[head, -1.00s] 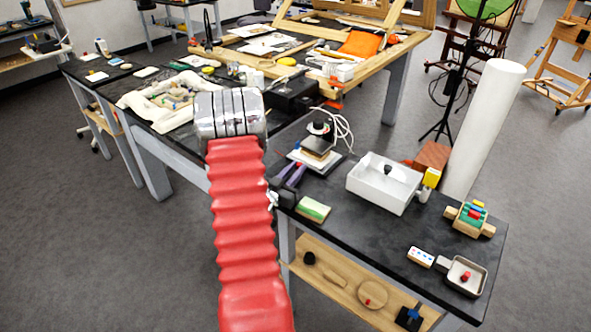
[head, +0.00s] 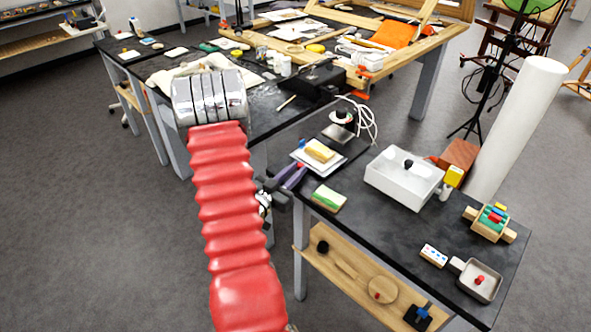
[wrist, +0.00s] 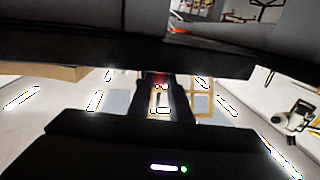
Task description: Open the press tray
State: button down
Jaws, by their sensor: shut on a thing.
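My gripper (head: 297,172), with purple fingers, reaches in from the left at the table edge. It is shut on a small red handle (head: 300,166) at the tray's near side. In the wrist view dark finger shapes show with a reddish spot (wrist: 160,78) between them. The contact itself is small and partly hidden.
A green-and-cream block (head: 328,198) lies just in front of the tray. A white open box (head: 404,180) stands to the right, and a white cable (head: 364,118) lies behind the press. A cluttered bench (head: 262,100) is beyond.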

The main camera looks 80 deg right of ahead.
jog(key=shift+w+d, duration=0.1)
jog(key=shift+w, duration=0.05)
jog(key=c, duration=1.8)
grip_release()
jog(key=shift+c, duration=0.2)
jog(key=shift+o, duration=1.1)
jog(key=v, duration=1.4)
jog(key=shift+d, duration=0.1)
